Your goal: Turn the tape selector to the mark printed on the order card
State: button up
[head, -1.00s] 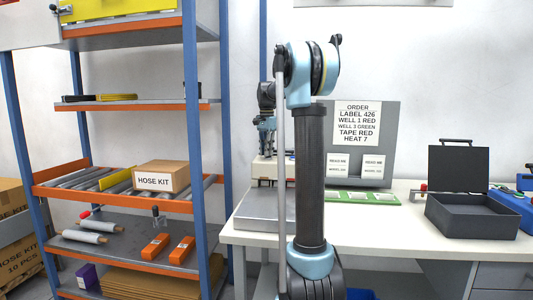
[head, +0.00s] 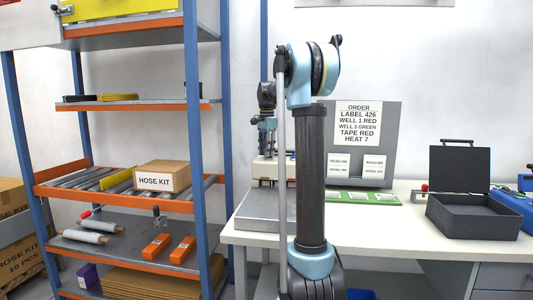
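The order card (head: 358,122) is fixed to a grey upright panel at the back of the bench, and it reads "TAPE RED" among other lines. My gripper (head: 266,151) points down over a cream-coloured device (head: 264,168) at the bench's left end. It is small and partly behind my own arm, so I cannot tell whether its fingers are open or shut, or touching the device. I cannot make out the tape selector or its marks; my arm covers part of that area.
A flat grey plate (head: 262,211) lies at the bench's front left. A green tray (head: 363,198) lies below the panel. An open dark case (head: 472,217) stands to the right. A blue-and-orange shelf rack (head: 203,150) stands left of the bench.

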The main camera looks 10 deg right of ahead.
jog(key=shift+r, duration=0.1)
notch_tip(320, 180, up, 12)
dwell(0.8)
